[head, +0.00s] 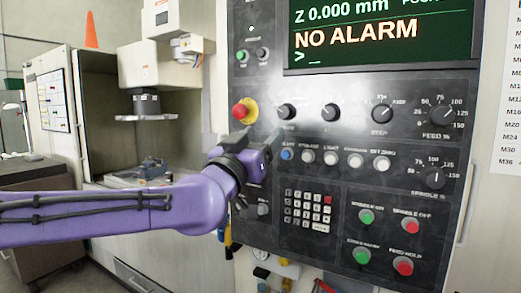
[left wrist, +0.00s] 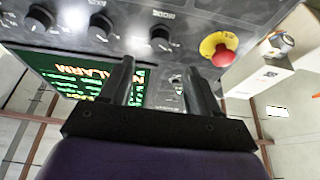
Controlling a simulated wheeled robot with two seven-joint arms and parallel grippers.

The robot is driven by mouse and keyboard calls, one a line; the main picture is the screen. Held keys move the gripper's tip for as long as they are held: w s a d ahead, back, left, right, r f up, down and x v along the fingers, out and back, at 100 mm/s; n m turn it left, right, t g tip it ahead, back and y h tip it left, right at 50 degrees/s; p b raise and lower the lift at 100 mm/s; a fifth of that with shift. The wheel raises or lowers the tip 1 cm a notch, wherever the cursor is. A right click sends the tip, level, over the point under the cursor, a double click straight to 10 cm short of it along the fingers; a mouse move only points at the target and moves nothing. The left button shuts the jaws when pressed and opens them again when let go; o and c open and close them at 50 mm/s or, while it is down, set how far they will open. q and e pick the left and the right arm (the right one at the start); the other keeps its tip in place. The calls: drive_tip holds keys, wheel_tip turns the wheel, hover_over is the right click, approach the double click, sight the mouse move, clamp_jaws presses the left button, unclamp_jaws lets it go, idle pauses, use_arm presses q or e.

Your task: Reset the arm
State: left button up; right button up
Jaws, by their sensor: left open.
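My left arm (head: 100,212), purple with black cables, reaches in from the left in the head view. Its gripper (head: 272,143) is in front of the dark control panel (head: 330,215), near the left end of the row of small buttons. The left wrist view shows the gripper (left wrist: 159,68) with its two dark fingers apart and nothing between them. I cannot tell whether the fingertips touch the panel. My right gripper is in neither view.
A red emergency stop button (head: 240,111) with a yellow collar sits just above the gripper. The screen (head: 375,35) reads "NO ALARM". Knobs, a keypad (head: 308,211) and green and red buttons fill the panel. The machine's work bay (head: 150,140) is open at left.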

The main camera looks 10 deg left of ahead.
use_arm(q)
drive_tip(key=shift+s+a+f, duration=0.1)
drive_tip(key=shift+s+f, duration=0.05)
drive_tip(key=shift+s, duration=0.05)
